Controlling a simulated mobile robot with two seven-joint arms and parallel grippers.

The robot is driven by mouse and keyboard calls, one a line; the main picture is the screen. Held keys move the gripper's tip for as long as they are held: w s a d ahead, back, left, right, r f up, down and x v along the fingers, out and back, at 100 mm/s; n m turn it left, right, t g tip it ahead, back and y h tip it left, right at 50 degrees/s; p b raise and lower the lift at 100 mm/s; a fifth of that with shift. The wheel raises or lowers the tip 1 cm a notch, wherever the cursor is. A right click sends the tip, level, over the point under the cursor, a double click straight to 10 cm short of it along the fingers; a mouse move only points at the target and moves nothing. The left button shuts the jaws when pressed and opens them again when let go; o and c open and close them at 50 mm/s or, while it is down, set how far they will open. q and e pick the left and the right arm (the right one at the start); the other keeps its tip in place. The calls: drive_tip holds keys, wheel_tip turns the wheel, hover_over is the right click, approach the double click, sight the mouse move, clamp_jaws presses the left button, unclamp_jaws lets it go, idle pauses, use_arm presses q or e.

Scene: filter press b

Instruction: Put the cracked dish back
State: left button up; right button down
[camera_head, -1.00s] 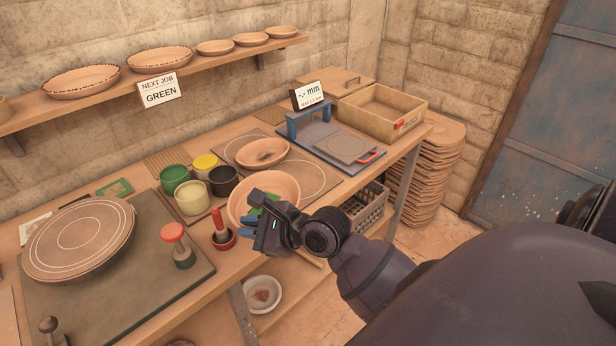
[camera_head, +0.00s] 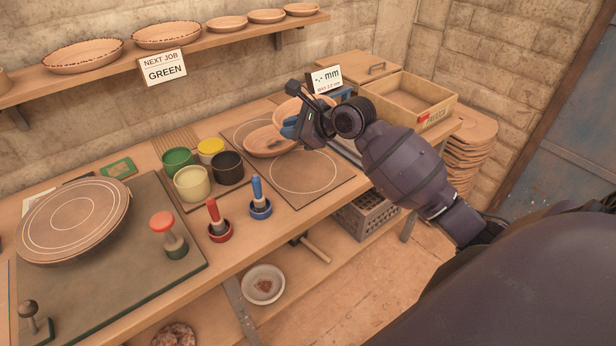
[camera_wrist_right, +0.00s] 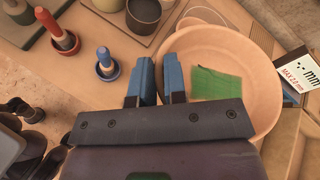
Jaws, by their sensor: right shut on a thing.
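My right gripper (camera_head: 296,128) is shut on the rim of a round terracotta dish (camera_head: 291,106) and holds it at the back of the bench, in front of the gauge. In the right wrist view this dish (camera_wrist_right: 262,100) has a green patch (camera_wrist_right: 217,84) inside. Another terracotta dish (camera_head: 262,142), with a dark crack-like mark, rests on the rear circle of the brown mat (camera_head: 319,193), partly behind the gripper. The front circle is empty. The gauge, with its "mm" sign (camera_head: 325,79), is largely hidden by my arm. My left gripper is not in view.
An open wooden box (camera_head: 410,98) stands at the back right. Paint pots (camera_head: 192,183), a red stamp (camera_head: 217,220) and a blue stamp (camera_head: 259,198) stand left of the mat.

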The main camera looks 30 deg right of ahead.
drive_tip(key=shift+w+d+r, duration=0.2)
drive_tip(key=shift+w+d, duration=0.15)
drive_tip(key=shift+f, duration=0.4)
wheel_tip(320, 180, down, 14)
drive_tip(key=shift+d+r+b, duration=0.1)
drive_tip(key=shift+r+b, duration=0.15)
drive_tip(key=shift+b, duration=1)
drive_tip(key=shift+f+b, duration=0.65)
drive_tip(key=shift+f, duration=2.05)
drive_tip(key=c, duration=1.1)
unclamp_jaws()
drive_tip(key=shift+c, duration=0.2)
drive_tip(key=p+v, duration=0.2)
drive_tip(key=v, duration=1)
drive_tip(key=s+a+f+n+h, duration=0.2)
drive_tip(key=s+a+f+n, duration=0.3)
drive_tip(key=n, duration=0.8)
drive_tip(key=s+a+f+n+h, duration=0.3)
drive_tip(key=s+a+f+n, duration=0.2)
drive_tip(key=s+f+n, duration=0.5)
drive_tip(key=s+n, duration=0.3)
drive_tip(key=s, duration=0.1)
drive_tip(key=shift+h, duration=0.3)
